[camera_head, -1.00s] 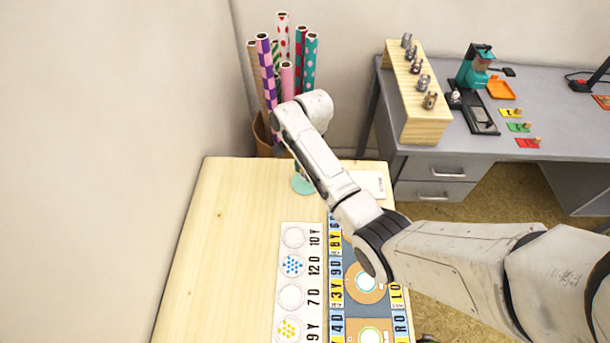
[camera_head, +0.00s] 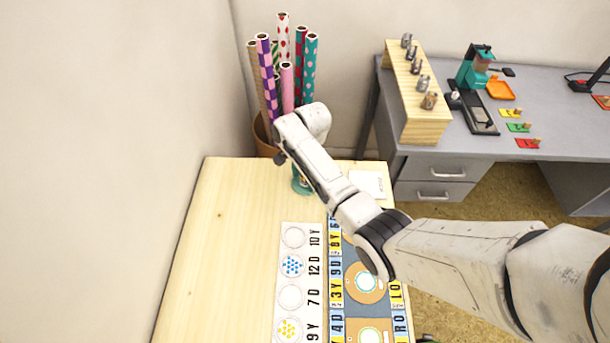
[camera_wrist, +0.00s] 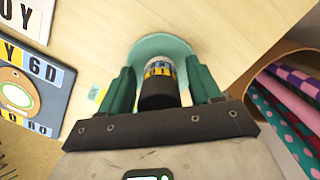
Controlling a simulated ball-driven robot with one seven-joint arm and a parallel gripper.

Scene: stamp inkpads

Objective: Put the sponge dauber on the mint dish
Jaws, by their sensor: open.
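The mint dish (camera_wrist: 147,47) lies on the wooden table in the wrist view. The sponge dauber (camera_wrist: 158,95), with a dark end and a yellow, white and blue band, is over the dish and looks upright on it. Its contact with the dish is hidden. My gripper (camera_wrist: 161,72) is open, with one green finger on each side of the dauber and a gap visible at the sides. In the head view the dish (camera_head: 300,190) shows only in part at the table's back edge, behind my arm, and the dauber is mostly hidden.
A bin of wrapping-paper rolls (camera_head: 284,85) stands behind the table, close to my arm. A white card (camera_head: 368,183) lies right of the dish. Printed sheets (camera_head: 293,268) and a blue board (camera_head: 350,262) lie nearer. The table's left part is clear.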

